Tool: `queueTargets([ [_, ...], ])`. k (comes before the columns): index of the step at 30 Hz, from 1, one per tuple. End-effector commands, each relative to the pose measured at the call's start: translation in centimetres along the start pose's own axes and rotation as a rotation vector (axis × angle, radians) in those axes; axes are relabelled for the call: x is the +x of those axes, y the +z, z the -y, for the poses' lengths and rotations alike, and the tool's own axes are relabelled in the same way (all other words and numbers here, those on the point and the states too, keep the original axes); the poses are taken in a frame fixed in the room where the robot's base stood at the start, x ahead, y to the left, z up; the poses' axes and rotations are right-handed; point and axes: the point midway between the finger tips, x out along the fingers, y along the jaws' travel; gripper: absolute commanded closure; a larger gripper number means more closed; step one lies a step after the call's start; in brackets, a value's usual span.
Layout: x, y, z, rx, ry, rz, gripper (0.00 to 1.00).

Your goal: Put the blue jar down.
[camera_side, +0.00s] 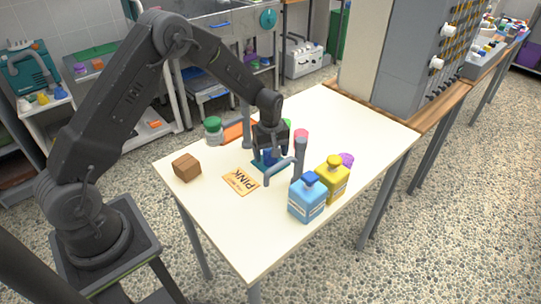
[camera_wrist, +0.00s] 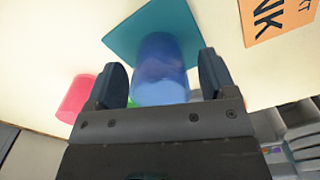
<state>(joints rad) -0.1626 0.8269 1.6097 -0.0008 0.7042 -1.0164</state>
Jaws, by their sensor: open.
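The blue jar (camera_wrist: 158,68) is at the teal square (camera_wrist: 125,30) in the wrist view, and it looks to rest on it. My gripper (camera_wrist: 163,78) is open, with one finger on each side of the jar and a small gap showing on both sides. In the side view my gripper (camera_side: 270,146) points down over the table, and the blue jar (camera_side: 268,158) is largely hidden beneath it. A corner of the teal square (camera_side: 258,166) shows there.
An orange card (camera_side: 240,181) reading PINK lies in front. A brown block (camera_side: 186,168) sits left. The table's front is clear.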

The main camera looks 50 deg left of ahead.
Motion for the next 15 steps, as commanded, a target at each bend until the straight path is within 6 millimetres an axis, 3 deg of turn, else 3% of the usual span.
queueTargets([
  [9,-6.8,0.0,-0.1,0.0,0.004,-0.003,0.23],
  [15,-9.7,0.0,0.0,0.0,0.003,-0.002,0.23],
])
